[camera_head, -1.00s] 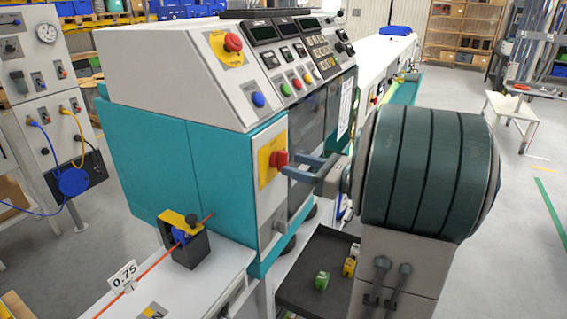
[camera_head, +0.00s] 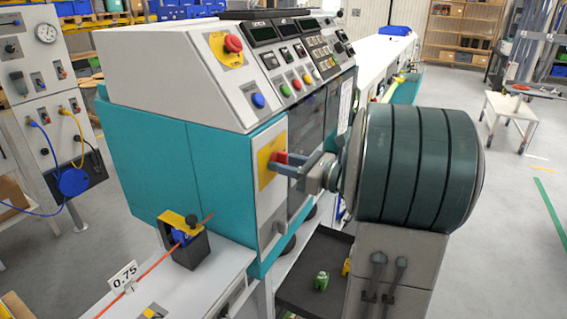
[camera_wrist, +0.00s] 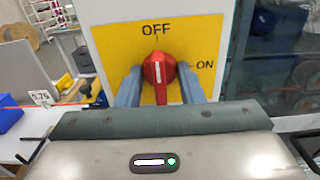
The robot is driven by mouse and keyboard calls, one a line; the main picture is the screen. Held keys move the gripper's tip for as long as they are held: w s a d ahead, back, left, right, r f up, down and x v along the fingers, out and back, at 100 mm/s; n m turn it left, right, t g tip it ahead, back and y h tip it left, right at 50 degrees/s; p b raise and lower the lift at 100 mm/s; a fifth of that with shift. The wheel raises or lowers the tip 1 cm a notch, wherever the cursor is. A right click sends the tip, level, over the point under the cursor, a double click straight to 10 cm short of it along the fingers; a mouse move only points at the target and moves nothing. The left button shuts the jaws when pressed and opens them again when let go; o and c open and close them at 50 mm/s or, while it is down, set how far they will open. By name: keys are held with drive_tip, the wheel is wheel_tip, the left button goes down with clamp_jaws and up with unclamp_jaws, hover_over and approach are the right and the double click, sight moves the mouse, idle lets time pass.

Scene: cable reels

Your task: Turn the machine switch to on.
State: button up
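The machine switch is a red knob (camera_wrist: 158,70) on a yellow plate (camera_wrist: 105,45) marked OFF at the top and ON at the right. Its white mark points up toward OFF. In the head view the red knob (camera_head: 280,158) sits on the yellow plate (camera_head: 266,172) on the machine's front. My gripper (camera_wrist: 160,88) has one blue-grey finger on each side of the knob, with at most a narrow gap; firm contact is not visible. In the head view my gripper (camera_head: 285,165) reaches the knob from the right, its far finger partly hidden.
A red button (camera_head: 233,43) and a blue button (camera_head: 258,100) are on the sloped panel above. A black clamp (camera_head: 190,250) with an orange wire stands on the white bench at lower left. A dark tray (camera_head: 312,270) with small connectors lies below my arm.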

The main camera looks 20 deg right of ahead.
drive_tip(key=shift+r+m+p, duration=0.15)
drive_tip(key=shift+m+p, duration=2.25)
drive_tip(key=shift+p, duration=1.2)
drive_tip(key=shift+d+m+p, duration=0.1)
drive_tip(key=shift+m+p, duration=2.7)
drive_tip(key=shift+p, duration=1.15)
drive_tip(key=shift+m+p, duration=0.4)
drive_tip(key=shift+m, duration=0.8)
drive_tip(key=m, duration=0.4)
drive_tip(key=o, duration=0.7)
drive_tip(key=shift+o, duration=0.2)
